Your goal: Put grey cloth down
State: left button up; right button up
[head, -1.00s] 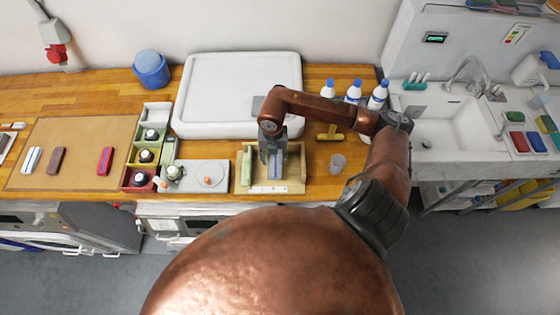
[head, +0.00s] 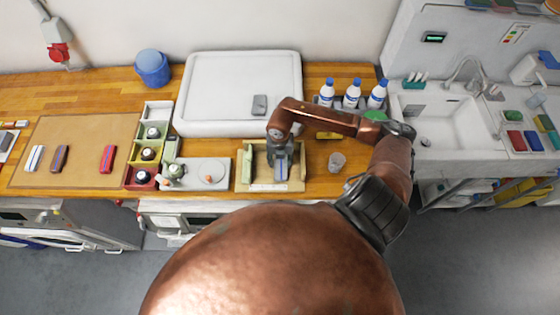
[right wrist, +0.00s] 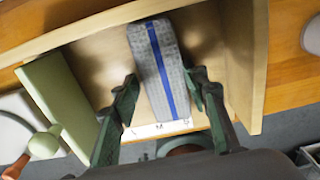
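The grey cloth (right wrist: 160,70), folded into a long pad with a blue stripe, lies in a shallow wooden tray (right wrist: 95,45). In the head view the cloth (head: 282,174) shows only in part below my right gripper (head: 281,160). In the right wrist view my right gripper (right wrist: 165,78) has one finger on each side of the cloth. A gap shows between the left finger and the cloth; the right finger is close beside it, and I cannot tell whether it touches. My left gripper is not in view.
A pale green block (right wrist: 58,100) stands at the tray's left side. Left of the tray are a grey plate (head: 207,184) and compartment boxes (head: 133,177). A clear cup (head: 336,161) and bottles (head: 352,96) stand to the right. A large white case (head: 230,75) is behind.

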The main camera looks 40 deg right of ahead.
aim_at(280, 163)
jog(key=o, duration=0.5)
jog(key=shift+c, duration=0.2)
jog(key=shift+r, duration=0.55)
notch_tip(280, 163, up, 11)
jog(key=b, duration=0.2)
jog(key=shift+r, duration=0.15)
